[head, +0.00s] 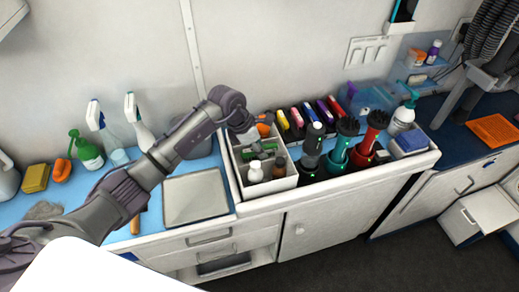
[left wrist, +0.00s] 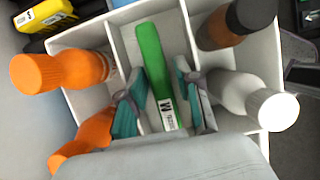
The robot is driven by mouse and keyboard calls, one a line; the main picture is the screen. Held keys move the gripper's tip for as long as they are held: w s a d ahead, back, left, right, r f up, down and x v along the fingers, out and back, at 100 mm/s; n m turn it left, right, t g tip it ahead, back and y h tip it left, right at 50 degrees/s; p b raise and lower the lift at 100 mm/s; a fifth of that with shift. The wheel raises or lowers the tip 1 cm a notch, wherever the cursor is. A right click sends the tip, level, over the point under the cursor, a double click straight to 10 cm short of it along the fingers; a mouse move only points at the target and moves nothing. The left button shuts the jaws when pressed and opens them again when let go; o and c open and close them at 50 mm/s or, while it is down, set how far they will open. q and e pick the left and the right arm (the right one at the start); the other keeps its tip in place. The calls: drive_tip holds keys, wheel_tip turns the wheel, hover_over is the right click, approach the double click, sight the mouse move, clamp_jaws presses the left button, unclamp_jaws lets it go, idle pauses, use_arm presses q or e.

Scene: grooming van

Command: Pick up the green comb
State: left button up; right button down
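The green comb (left wrist: 152,55) stands in a middle compartment of the white divided caddy, with a white label near its lower end in the left wrist view. In the head view a green part of it (head: 268,154) shows below my left gripper (head: 257,147). In the left wrist view the teal-padded fingers of my left gripper (left wrist: 160,92) are on either side of the comb, with a narrow gap at each side. The fingers look open and hold nothing. My right gripper is not in view.
The caddy (head: 236,180) also holds orange bottles (left wrist: 60,72), a white bottle (left wrist: 240,95) and a dark-capped brown bottle (left wrist: 222,30), close around my gripper. Clippers (head: 338,150) stand to the right. A grey tray (head: 195,197) lies to the left.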

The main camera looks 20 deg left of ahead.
use_arm(q)
drive_tip(key=shift+f+b, duration=0.35)
drive_tip(key=shift+b, duration=0.05)
idle(0.5)
clamp_jaws()
